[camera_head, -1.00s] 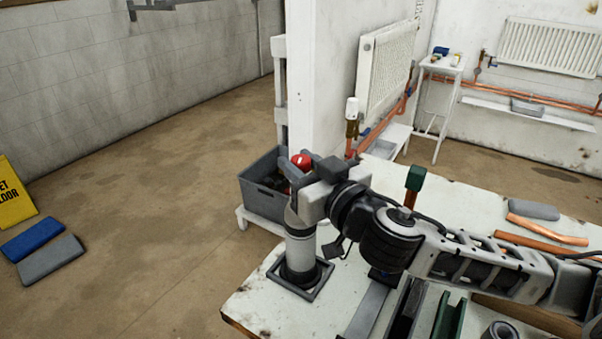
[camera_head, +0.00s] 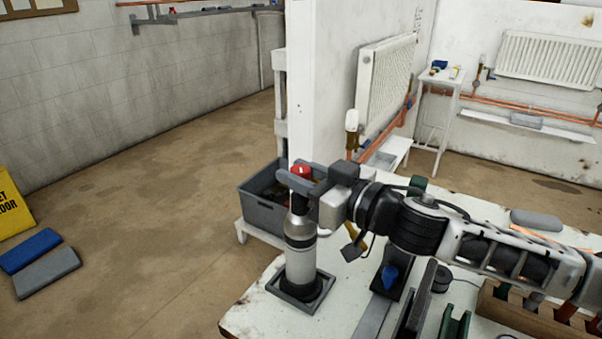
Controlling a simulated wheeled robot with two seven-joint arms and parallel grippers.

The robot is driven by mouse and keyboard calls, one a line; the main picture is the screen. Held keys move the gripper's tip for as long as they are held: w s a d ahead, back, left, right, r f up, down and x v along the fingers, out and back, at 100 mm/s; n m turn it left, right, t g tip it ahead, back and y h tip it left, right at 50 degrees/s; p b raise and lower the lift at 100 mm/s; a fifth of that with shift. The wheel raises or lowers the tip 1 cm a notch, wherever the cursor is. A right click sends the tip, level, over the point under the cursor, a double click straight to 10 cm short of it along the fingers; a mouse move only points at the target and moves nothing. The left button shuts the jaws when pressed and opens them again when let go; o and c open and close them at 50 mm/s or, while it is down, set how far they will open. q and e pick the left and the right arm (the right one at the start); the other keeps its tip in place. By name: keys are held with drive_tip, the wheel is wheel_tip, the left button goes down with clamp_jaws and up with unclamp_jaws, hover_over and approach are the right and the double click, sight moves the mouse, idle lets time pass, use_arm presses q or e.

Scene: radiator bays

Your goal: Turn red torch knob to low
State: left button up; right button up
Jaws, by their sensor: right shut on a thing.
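The torch (camera_head: 300,255) is a grey and white cylinder with a black neck, standing upright in a square dark holder (camera_head: 324,287) near the table's left corner. Its red knob (camera_head: 301,170) is on top. My right gripper (camera_head: 297,178) comes in from the right, with its fingers on either side of the knob, shut on it. The fingers and wrist hide part of the knob and torch head. I cannot read any low mark on the knob. My left gripper is not in view.
A grey crate (camera_head: 262,214) stands on a low white stand behind the torch. A blue-topped item (camera_head: 389,277) and a wooden rack (camera_head: 535,318) are on the table under my right arm. A white partition (camera_head: 330,80) rises behind. Open floor lies to the left.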

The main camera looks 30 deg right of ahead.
drive_tip(key=o, duration=0.9)
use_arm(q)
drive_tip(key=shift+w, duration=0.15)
use_arm(e)
drive_tip(key=shift+o, duration=0.2)
drive_tip(key=shift+s+d+f, duration=0.15)
drive_tip(key=shift+s+d, duration=0.1)
drive_tip(key=shift+s, duration=0.25)
use_arm(q)
drive_tip(key=p, duration=0.1)
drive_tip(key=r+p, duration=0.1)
drive_tip(key=p, duration=0.1)
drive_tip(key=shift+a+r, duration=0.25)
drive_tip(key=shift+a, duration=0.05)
use_arm(e)
drive_tip(key=v, duration=1.4)
drive_tip(key=shift+s, duration=0.4)
drive_tip(key=shift+d, duration=0.15)
